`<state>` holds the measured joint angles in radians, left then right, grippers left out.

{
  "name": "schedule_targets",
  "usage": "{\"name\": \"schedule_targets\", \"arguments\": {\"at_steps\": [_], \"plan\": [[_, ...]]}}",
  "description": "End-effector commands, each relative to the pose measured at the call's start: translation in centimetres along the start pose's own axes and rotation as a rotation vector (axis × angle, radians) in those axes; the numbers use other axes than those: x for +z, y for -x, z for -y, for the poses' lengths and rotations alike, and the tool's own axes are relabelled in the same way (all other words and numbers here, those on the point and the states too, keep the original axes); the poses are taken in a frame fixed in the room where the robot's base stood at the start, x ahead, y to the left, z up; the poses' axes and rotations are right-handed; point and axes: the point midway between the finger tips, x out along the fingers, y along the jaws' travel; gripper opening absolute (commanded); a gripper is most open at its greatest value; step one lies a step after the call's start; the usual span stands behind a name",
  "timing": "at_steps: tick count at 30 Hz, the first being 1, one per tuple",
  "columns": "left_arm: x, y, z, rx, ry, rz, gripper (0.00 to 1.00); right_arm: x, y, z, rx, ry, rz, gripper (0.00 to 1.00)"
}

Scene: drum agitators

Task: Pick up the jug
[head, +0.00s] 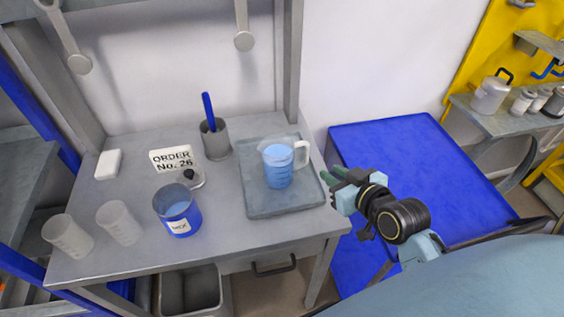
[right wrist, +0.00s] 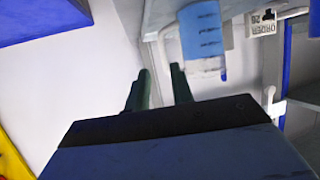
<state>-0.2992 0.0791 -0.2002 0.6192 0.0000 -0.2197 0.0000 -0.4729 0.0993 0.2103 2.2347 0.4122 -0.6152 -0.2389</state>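The jug (head: 278,168) is clear with blue liquid inside and stands upright on a grey tray (head: 262,209) on the table. Its pale handle (head: 301,155) points right, toward my right gripper. My right gripper (head: 329,175) is to the right of the jug, beside the table's right edge, apart from the handle and empty. In the right wrist view its two green fingers (right wrist: 160,88) are spread with a gap between them. My left gripper is not in view.
A blue mixing pot (head: 178,212), two grey cups (head: 118,222), an order sign (head: 172,158) and a holder with a blue stick (head: 215,140) stand left of the tray. A blue surface (head: 410,165) lies to the right. White containers (head: 490,95) stand on a far-right shelf.

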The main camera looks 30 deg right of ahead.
Motion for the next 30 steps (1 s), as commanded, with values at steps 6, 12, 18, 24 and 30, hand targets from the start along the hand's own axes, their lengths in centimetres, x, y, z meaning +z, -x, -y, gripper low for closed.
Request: {"name": "schedule_targets", "arguments": {"at_steps": [6,12,18,24,30], "plan": [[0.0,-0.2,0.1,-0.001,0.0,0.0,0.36,-0.1,-4.2,0.1,-0.002,-0.002,0.0,0.23],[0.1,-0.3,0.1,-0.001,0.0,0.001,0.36,0.0,-6.3,0.1,-0.002,0.0,0.003,0.23],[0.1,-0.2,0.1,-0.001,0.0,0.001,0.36,-0.4,-8.0,0.3,-0.003,-0.002,0.001,0.23],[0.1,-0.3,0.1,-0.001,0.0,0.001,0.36,-0.6,-10.8,0.4,-0.002,0.0,0.003,0.23],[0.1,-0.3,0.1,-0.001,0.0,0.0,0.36,-0.5,-11.8,0.5,-0.003,0.0,0.005,0.23]]}}
